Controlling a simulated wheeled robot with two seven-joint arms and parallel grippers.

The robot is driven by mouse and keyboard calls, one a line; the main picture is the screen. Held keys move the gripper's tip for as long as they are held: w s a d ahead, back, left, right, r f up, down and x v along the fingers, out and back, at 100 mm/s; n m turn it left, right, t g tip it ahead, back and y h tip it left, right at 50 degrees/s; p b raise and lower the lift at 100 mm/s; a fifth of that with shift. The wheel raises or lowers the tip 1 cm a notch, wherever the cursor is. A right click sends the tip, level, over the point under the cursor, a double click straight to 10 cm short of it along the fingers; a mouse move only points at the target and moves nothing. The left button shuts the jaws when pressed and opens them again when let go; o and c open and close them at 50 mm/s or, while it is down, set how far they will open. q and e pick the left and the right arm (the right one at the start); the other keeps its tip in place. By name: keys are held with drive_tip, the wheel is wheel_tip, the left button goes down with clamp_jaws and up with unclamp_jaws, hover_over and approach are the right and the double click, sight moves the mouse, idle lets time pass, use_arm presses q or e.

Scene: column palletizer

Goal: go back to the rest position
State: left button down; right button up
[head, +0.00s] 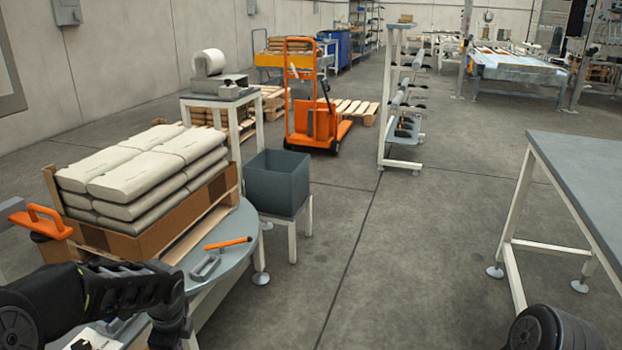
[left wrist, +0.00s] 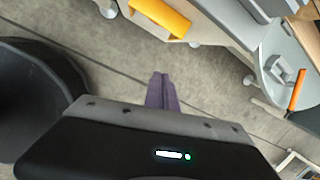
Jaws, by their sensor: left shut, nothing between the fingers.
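My left gripper (left wrist: 162,92) shows in the left wrist view with its two dark fingers together and nothing between them. Bare concrete floor lies beyond the fingertips, and they touch nothing that I can see. In the head view my black left arm comes in at the lower left, in front of the round grey table (head: 232,235); its fingers are not clear there. A dark rounded part of mine shows at the bottom right, but my right gripper is not in view.
Pale sacks (head: 150,165) are stacked on the round table. An orange-handled tool (head: 228,243) and a grey metal piece (head: 205,267) lie near its edge. A dark bin (head: 277,185) stands beyond. A grey worktable (head: 590,180) is at right. The middle floor is clear.

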use_arm(q)
drive_tip(key=s+d+f+n+t+h, duration=0.1)
drive_tip(key=s+d+f+n+h, duration=0.1)
drive_tip(key=d+f+n, duration=0.6)
drive_tip(key=s+d+f+n+t+h, duration=0.1)
drive_tip(key=s+d+f+n+h, duration=0.15)
drive_tip(key=d+f+n, duration=0.5)
drive_tip(key=s+d+f+n+g, duration=0.1)
drive_tip(key=s+d+f, duration=0.2)
drive_tip(key=s, duration=0.3)
drive_tip(key=s+d+f+n+g+h, duration=0.1)
drive_tip(key=s+d+f+n, duration=0.15)
drive_tip(key=s, duration=0.35)
drive_tip(key=s+d+f+n+g, duration=0.1)
drive_tip(key=s+d+f, duration=0.2)
drive_tip(key=s, duration=0.3)
wheel_tip(320, 180, up, 25)
drive_tip(key=s+p, duration=0.2)
drive_tip(key=p, duration=2.3)
drive_tip(key=shift+d+f, duration=0.15)
drive_tip(key=shift+d, duration=0.3)
drive_tip(key=shift+w+h, duration=0.1)
drive_tip(key=shift+h, duration=0.15)
drive_tip(key=shift+a, duration=0.15)
